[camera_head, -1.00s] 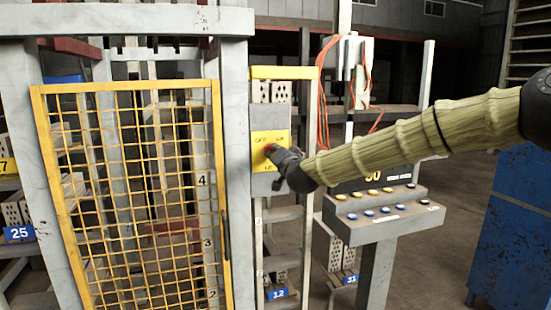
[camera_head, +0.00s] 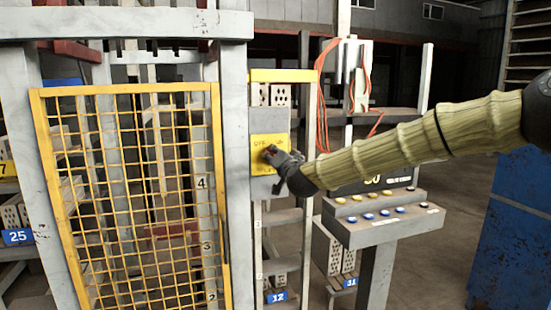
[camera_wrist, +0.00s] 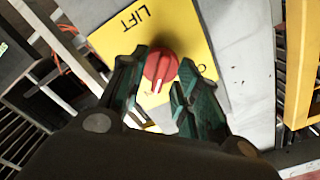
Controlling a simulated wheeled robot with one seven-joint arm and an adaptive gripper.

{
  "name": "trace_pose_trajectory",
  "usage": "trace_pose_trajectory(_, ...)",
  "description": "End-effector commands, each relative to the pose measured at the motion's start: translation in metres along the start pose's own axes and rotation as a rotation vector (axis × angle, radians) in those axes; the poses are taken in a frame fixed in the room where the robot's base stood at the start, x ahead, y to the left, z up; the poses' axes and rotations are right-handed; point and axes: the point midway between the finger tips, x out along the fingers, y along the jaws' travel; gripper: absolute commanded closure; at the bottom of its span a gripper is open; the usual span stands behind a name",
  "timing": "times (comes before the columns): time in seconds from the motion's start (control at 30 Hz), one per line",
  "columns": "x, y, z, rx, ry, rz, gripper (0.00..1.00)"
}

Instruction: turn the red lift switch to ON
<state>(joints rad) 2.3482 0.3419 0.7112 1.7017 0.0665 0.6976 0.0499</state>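The red switch knob (camera_wrist: 160,68) sits on a yellow plate (camera_wrist: 110,45) that carries the word LIFT in the wrist view. A white mark on the knob points toward the bottom of that picture. My gripper (camera_wrist: 164,60) has its two teal fingers apart, one on each side of the knob. I cannot tell whether they touch it. In the head view the yellow plate (camera_head: 259,164) is on a grey box, and my gripper (camera_head: 270,153) is in front of it, largely hiding the knob. The ON and OFF lettering is mostly hidden or unreadable.
A yellow mesh gate (camera_head: 150,190) stands left of the switch box. A grey console (camera_head: 375,228) with several yellow and blue buttons stands to the right, below my arm. A blue cabinet (camera_head: 515,240) is at far right. Bare floor shows between console and cabinet.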

Motion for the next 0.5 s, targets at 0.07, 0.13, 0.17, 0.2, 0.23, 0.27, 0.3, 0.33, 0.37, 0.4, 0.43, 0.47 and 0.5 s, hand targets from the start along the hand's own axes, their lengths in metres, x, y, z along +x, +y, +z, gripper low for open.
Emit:
trace_pose_trajectory(0.07,-0.009,0.000,-0.001,0.000,0.000,0.000,0.68)
trace_pose_trajectory(0.13,-0.018,0.000,-0.001,0.000,-0.001,0.000,0.68)
trace_pose_trajectory(0.17,-0.023,0.000,0.000,0.000,-0.002,0.000,0.68)
trace_pose_trajectory(0.2,-0.031,0.000,-0.001,0.000,-0.001,0.000,0.68)
trace_pose_trajectory(0.23,-0.036,0.000,-0.001,0.000,0.000,-0.001,0.68)
trace_pose_trajectory(0.27,-0.042,0.000,-0.001,0.000,0.000,-0.001,0.68)
trace_pose_trajectory(0.3,-0.050,0.000,-0.001,0.000,-0.001,0.000,0.68)
trace_pose_trajectory(0.33,-0.055,0.000,-0.001,0.000,-0.001,-0.001,0.68)
trace_pose_trajectory(0.37,-0.061,-0.001,-0.001,0.000,0.000,-0.001,0.68)
trace_pose_trajectory(0.4,-0.068,0.000,-0.001,0.001,0.000,0.000,0.68)
trace_pose_trajectory(0.43,-0.073,0.000,-0.001,0.001,-0.001,0.000,0.68)
trace_pose_trajectory(0.47,-0.079,0.001,-0.001,0.001,-0.001,0.000,0.68)
trace_pose_trajectory(0.5,-0.085,0.000,-0.001,0.001,0.000,0.000,0.68)
